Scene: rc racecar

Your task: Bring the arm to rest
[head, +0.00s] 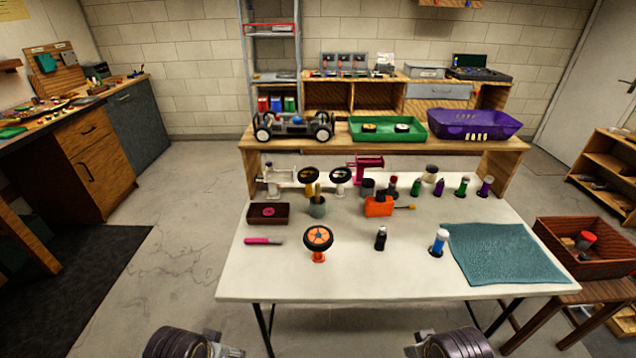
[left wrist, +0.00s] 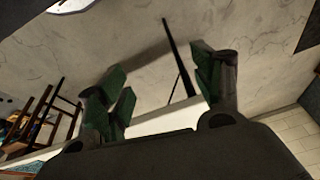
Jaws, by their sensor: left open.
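In the left wrist view my left gripper (left wrist: 160,88) has its green-padded fingers spread apart with nothing between them. Behind them are the concrete floor, a dark table leg and a strip of the white table edge. In the head view only parts of my two arms show, at the bottom edge in front of the white table (head: 345,275), one left and one right. Both are clear of the table top. Neither gripper's fingers can be made out there, and my right gripper is out of view.
A car chassis (head: 293,127), green tray (head: 388,130) and purple bin (head: 475,123) sit on the raised shelf.

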